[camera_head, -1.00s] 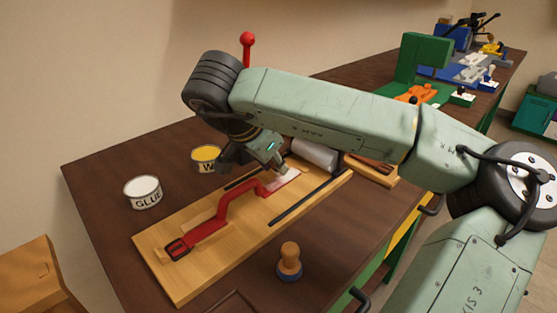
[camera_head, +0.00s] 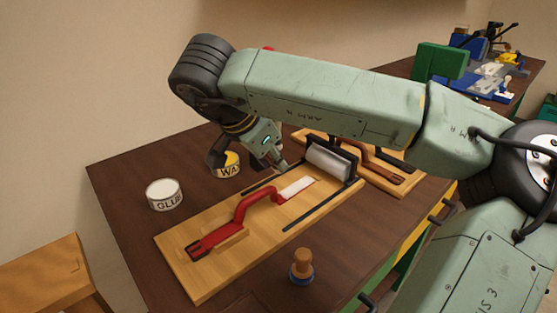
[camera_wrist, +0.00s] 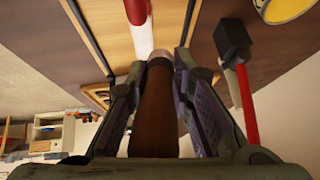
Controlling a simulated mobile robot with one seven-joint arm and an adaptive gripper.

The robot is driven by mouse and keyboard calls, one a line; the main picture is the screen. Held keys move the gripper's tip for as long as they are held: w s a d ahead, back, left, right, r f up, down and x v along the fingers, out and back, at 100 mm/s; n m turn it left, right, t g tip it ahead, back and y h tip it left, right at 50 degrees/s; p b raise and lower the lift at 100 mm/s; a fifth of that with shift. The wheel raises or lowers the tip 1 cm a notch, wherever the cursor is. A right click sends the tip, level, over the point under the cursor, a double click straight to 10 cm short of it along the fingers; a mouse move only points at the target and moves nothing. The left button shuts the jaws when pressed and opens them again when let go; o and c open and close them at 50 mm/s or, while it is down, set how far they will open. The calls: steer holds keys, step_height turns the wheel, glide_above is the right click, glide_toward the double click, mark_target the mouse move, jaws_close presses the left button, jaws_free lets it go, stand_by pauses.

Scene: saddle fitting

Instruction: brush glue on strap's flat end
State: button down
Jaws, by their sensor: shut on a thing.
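The red strap (camera_head: 240,212) lies on a light wooden board, with a raised bend in its middle. Its flat end (camera_head: 298,187) is white on top. It also shows at the top of the wrist view (camera_wrist: 138,12), with the white stretch nearer my gripper. My gripper (camera_head: 277,163) is just behind the flat end in the head view. In the wrist view my gripper (camera_wrist: 152,85) is shut on the brown brush handle (camera_wrist: 155,115). The brush tip appears close to the white end; contact cannot be told. The glue can (camera_head: 164,195) stands left of the board.
A can with a yellow top (camera_head: 228,168), label partly hidden, stands behind the board. A grey roller (camera_head: 328,162) sits at the board's far end between dark rails. A wooden stamp-like knob (camera_head: 302,266) stands in front. Another board with a brown strap (camera_head: 385,165) lies right.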

steer(key=shift+r+p, duration=0.8)
steer(key=shift+r, duration=0.7)
steer(key=shift+f, duration=0.1)
